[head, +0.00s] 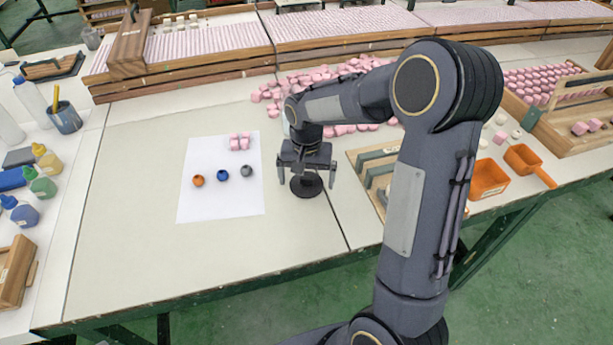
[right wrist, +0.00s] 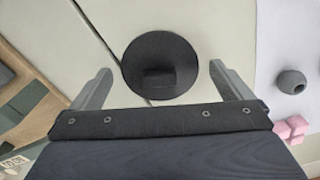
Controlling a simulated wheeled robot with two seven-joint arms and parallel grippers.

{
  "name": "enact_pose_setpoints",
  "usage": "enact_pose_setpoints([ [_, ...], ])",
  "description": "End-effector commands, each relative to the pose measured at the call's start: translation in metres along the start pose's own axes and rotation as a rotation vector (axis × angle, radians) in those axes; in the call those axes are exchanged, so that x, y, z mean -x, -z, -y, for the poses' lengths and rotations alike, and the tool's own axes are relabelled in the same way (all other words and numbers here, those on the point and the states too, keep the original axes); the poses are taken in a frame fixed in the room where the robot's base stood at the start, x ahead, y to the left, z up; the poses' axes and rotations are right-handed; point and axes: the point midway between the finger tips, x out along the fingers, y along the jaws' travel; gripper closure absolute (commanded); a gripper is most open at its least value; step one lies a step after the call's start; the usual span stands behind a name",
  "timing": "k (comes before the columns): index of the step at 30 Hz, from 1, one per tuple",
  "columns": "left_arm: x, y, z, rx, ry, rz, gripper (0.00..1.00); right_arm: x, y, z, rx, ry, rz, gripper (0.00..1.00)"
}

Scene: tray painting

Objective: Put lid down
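The lid is a round black disc with a raised grip on top. In the head view the lid (head: 306,186) lies on the table just right of the white paper sheet. My right gripper (head: 306,178) is above it, pointing down, with its fingers apart on either side. In the right wrist view the lid (right wrist: 160,66) shows between the two open fingers of my right gripper (right wrist: 160,85), and neither finger touches its grip. Whether the lid rests flat on the table is hard to tell. My left gripper is not in view.
Loose pink cubes (head: 350,70) lie behind my right arm. A wooden rack (head: 370,170) stands close on the right, with orange scoops (head: 488,178) beyond. The table's front left is clear.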

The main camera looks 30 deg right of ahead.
Motion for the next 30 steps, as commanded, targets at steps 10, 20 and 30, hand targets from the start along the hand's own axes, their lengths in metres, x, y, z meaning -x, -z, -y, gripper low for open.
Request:
enact_pose_setpoints([
  [10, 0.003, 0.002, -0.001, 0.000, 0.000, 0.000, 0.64, 0.011, 0.001, 0.000, 0.000, 0.002, -0.003, 0.01],
  [20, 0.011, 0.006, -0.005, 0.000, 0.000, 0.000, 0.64, 0.078, 0.001, 0.001, 0.000, 0.004, -0.005, 0.01],
  [30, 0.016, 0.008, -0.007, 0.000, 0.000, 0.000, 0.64, 0.122, -0.001, -0.001, 0.001, 0.004, -0.002, 0.01],
])
